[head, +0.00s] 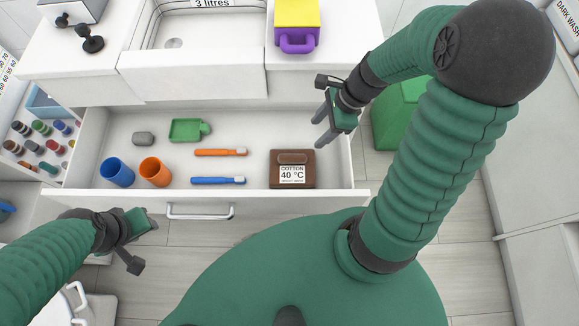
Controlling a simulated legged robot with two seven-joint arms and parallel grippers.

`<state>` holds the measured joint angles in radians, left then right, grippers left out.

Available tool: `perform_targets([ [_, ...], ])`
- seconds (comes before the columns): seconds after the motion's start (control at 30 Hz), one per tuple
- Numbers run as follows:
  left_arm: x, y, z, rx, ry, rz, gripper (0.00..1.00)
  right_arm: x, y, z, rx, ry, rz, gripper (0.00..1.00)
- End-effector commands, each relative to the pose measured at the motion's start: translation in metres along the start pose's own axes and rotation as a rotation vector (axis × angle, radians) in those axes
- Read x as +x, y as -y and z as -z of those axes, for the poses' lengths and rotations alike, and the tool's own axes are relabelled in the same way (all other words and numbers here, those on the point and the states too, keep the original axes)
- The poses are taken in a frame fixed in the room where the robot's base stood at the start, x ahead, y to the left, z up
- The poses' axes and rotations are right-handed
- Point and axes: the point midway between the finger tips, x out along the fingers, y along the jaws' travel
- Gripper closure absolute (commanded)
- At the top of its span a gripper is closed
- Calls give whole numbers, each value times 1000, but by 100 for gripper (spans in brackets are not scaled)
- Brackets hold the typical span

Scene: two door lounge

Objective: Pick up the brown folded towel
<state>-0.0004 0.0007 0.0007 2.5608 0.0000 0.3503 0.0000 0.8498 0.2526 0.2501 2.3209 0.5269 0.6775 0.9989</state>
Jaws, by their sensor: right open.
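The brown folded towel (283,158) lies in the open drawer, at its right end. A white label reading "COTTON 40 °C" (292,174) is on its front. My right gripper (321,129) is open and empty, above the drawer's right end, up and to the right of the towel and apart from it. My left gripper (150,226) is outside the drawer, in front of its left part, far from the towel. Its fingers show too poorly to tell whether they are open.
The drawer (330,201) also holds a blue cup (117,173), an orange cup (155,172), two brushes (220,153), a green item (186,130) and a grey lump (143,139). A yellow and purple container (297,22) stands on the counter. A green bin (399,115) is at right.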

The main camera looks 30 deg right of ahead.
Motion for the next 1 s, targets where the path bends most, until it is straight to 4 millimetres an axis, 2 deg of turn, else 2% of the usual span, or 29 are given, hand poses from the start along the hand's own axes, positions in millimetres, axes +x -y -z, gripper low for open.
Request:
perform_targets([
  [0.03,10,0,-2,0,-1,0,64,9,1,2,56,13,4,45],
  [0.17,18,0,-4,0,-2,0,64,29,-1,-6,87,14,6,45],
  [0.43,50,1,-11,-2,-2,0,64,101,0,-6,84,11,5,45],
  [0.5,54,0,-12,-2,-2,0,64,112,1,-5,84,11,5,45],
  [0.67,59,0,-13,-1,-2,0,64,124,2,-3,85,12,7,45],
  [0.87,85,0,-19,-1,-2,0,64,160,4,3,84,9,8,45],
  [1.0,90,0,-20,-1,-2,0,64,172,4,0,82,7,10,45],
])
